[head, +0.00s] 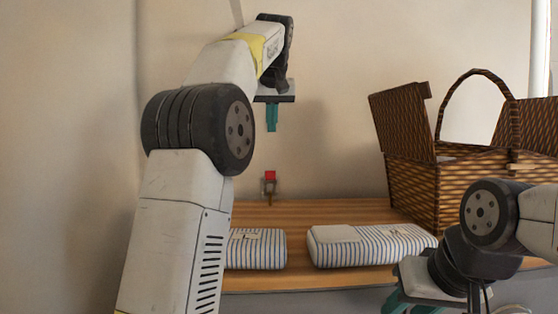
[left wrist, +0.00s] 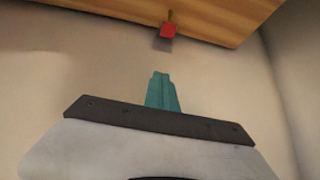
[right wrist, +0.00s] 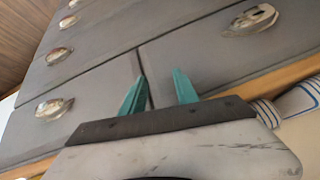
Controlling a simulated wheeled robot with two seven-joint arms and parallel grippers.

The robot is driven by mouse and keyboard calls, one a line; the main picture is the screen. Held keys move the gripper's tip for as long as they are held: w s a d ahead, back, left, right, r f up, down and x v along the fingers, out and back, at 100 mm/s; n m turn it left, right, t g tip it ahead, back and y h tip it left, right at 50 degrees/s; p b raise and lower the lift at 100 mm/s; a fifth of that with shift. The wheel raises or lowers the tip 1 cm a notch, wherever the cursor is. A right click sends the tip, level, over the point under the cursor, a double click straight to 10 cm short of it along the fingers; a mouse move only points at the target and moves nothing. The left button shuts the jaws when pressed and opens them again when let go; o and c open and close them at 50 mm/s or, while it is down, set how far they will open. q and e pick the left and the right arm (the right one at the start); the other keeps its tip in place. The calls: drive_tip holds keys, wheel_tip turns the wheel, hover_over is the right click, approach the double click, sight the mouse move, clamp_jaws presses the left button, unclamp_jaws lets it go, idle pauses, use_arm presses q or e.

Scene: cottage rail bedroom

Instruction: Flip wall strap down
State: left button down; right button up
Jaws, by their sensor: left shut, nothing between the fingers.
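The wall strap (head: 270,186) is a small fitting on the wall just above the wooden top, with a red block, a grey plate and a brown strip hanging below it. It also shows near the top of the left wrist view (left wrist: 168,32), close to the wooden surface. My left gripper (head: 272,118) is shut and empty, pointing down in front of the wall, above the strap and apart from it. Its teal fingers are together in the left wrist view (left wrist: 162,90). My right gripper (right wrist: 160,88) is open and empty, low at the right by the grey drawer fronts.
A wooden-topped grey dresser (head: 290,215) stands against the wall. Two striped rolls, the left one (head: 258,249) and the right one (head: 370,244), lie along its front. A wicker basket (head: 410,180) with a raised handle stands at the right. Drawer handles (right wrist: 250,20) show in the right wrist view.

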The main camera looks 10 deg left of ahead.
use_arm(q)
hover_over(272, 172)
drive_tip(key=w, duration=0.2)
wheel_tip(272, 172, down, 8)
drive_tip(key=shift+s+a+f, duration=0.1)
drive_tip(key=shift+s+f, duration=0.7)
drive_tip(key=shift+f, duration=0.15)
drive_tip(key=shift+s+f, duration=0.3)
drive_tip(key=shift+f, duration=0.25)
drive_tip(key=shift+s, duration=0.1)
drive_tip(key=shift+s+d+f+t, duration=0.3)
drive_tip(key=shift+s+f+t, duration=0.4)
drive_tip(key=shift+s+t, duration=0.2)
drive_tip(key=shift+t, duration=0.5)
drive_tip(key=s+f, duration=0.2)
drive_tip(key=f, duration=0.1)
drive_tip(key=s+f, duration=0.1)
drive_tip(key=shift+s+d+f, duration=0.2)
drive_tip(key=shift+d+f, duration=0.05)
drive_tip(key=shift+f, duration=0.05)
drive_tip(key=shift+s+d+f, duration=0.1)
drive_tip(key=shift+s+f, duration=0.15)
drive_tip(key=shift+f, duration=0.35)
drive_tip(key=shift+s+d+f, duration=0.1)
drive_tip(key=shift+s+f, duration=0.1)
drive_tip(key=shift+f, duration=0.35)
